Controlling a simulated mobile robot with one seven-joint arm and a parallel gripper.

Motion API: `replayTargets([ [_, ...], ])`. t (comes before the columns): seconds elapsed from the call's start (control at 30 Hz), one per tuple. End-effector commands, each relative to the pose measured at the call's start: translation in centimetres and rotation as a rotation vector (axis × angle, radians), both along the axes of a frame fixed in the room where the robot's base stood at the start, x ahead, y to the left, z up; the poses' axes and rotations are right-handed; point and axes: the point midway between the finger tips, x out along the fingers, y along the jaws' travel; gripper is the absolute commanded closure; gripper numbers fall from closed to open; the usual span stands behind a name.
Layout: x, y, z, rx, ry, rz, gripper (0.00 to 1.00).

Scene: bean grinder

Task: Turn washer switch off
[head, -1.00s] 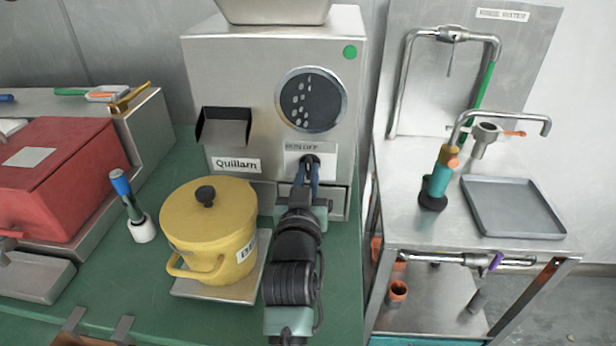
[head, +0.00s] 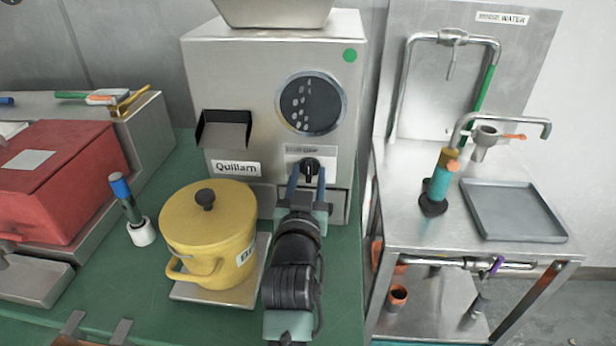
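A black rotary switch (head: 311,168) sits on the front of the steel grinder (head: 245,75), below its round window and under a label plate (head: 312,151) whose text is too blurred to read now. The knob's pointer looks roughly upright. My gripper (head: 306,180) is in front of the switch with its two blue fingers spread apart, one to the lower left of the knob and one to the lower right. I cannot tell whether the fingers touch the knob. No switch marked as a washer switch shows.
A yellow lidded pot (head: 208,235) stands on a flat plate just left of my arm. A red box (head: 50,180) and a blue-topped tool (head: 125,195) are further left. A steel sink stand (head: 410,200) with taps and a grey tray (head: 513,208) is at right.

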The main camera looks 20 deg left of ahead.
Motion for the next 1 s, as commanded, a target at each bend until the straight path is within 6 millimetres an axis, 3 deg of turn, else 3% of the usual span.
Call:
replayTargets([
  [0.23,-0.2,-0.1,0.0,-0.001,-0.001,0.0,0.55],
  [0.37,-1.4,-0.4,0.0,-0.001,-0.001,0.0,0.55],
  [0.8,-9.4,-2.7,-0.1,-0.001,0.001,0.0,0.55],
  [1.0,-11.7,-3.4,-0.1,-0.001,0.001,0.0,0.55],
])
